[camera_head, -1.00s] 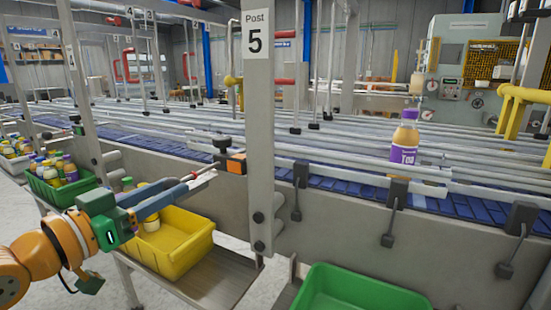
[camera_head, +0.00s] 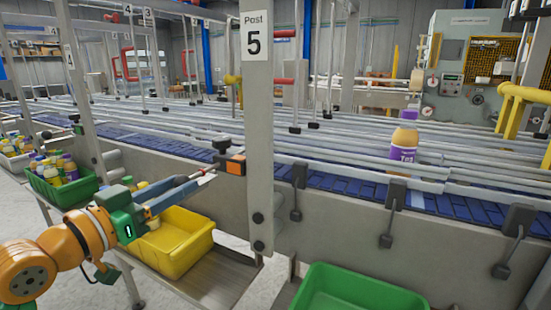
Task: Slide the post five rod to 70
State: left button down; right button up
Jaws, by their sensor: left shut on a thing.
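The post marked 5 (camera_head: 259,140) stands upright in the middle of the head view. An orange and black block (camera_head: 236,164) sits just left of it, at the end of a thin rod (camera_head: 210,171) that reaches down and left toward my arm. My left gripper (camera_head: 199,179) comes in from the left and its fingers are shut on the rod near the block. The exact contact is small and hard to make out. Any scale with a 70 mark cannot be read. My right gripper is not in view.
A conveyor with blue belt (camera_head: 330,181) and metal guide rails runs behind the post. A purple-labelled bottle (camera_head: 404,146) stands on it at right. A yellow bin (camera_head: 182,258) lies below my left gripper, a green bin (camera_head: 325,275) at front right.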

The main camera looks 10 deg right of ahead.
pick_arm(q)
jog(key=shift+w+d+r+p, duration=0.1)
jog(key=shift+w+d+p, duration=0.3)
jog(key=shift+w, duration=0.2)
jog(key=c, duration=0.6)
grip_release()
jog(key=shift+c, duration=0.2)
jog(key=shift+s, duration=0.1)
jog(key=b+v, duration=0.2)
jog(key=v, duration=0.5)
